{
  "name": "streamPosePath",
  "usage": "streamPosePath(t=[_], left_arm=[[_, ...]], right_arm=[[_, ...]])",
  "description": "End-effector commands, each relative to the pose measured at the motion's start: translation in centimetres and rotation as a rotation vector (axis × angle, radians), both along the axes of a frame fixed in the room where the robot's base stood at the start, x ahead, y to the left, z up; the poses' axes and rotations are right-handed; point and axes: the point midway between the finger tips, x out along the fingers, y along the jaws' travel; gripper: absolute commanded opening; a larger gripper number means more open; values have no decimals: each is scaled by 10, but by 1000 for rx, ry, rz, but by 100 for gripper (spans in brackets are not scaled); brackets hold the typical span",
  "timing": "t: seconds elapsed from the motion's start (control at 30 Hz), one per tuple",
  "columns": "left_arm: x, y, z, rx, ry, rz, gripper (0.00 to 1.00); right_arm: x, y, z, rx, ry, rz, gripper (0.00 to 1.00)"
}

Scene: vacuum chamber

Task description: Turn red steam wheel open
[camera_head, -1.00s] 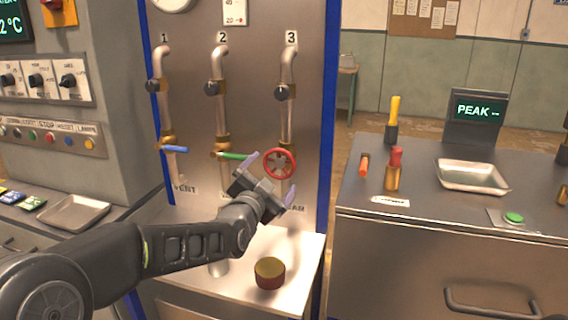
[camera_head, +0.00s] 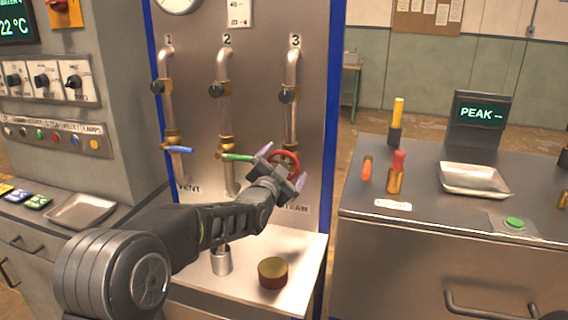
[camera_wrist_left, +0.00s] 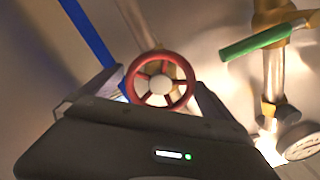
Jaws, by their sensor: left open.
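The red steam wheel (camera_head: 291,156) is a spoked handwheel on pipe 3 of the upright metal panel. My left gripper (camera_head: 283,167) is in front of it and hides its lower left part. The open fingers of the left gripper (camera_wrist_left: 158,94) stand to either side of the wheel in that view. I cannot tell whether they touch the rim. My right gripper is not in view.
A green lever (camera_head: 238,157) on pipe 2 sits close to the left of the gripper, and a blue lever (camera_head: 178,149) is on pipe 1. A round red-brown container (camera_head: 272,273) and a metal cup (camera_head: 221,261) stand on the ledge below.

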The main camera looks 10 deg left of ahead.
Motion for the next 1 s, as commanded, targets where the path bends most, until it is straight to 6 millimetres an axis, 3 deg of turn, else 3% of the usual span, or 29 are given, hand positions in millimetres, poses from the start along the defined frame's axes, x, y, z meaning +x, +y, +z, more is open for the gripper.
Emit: streamPosePath(t=[0.17,0.87,1.0], left_arm=[[0,0,0,0,0,0,99],[0,0,0,1,0,0,42],[0,0,-1,-2,0,0,41]], right_arm=[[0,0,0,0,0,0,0],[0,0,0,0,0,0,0],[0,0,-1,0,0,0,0]])
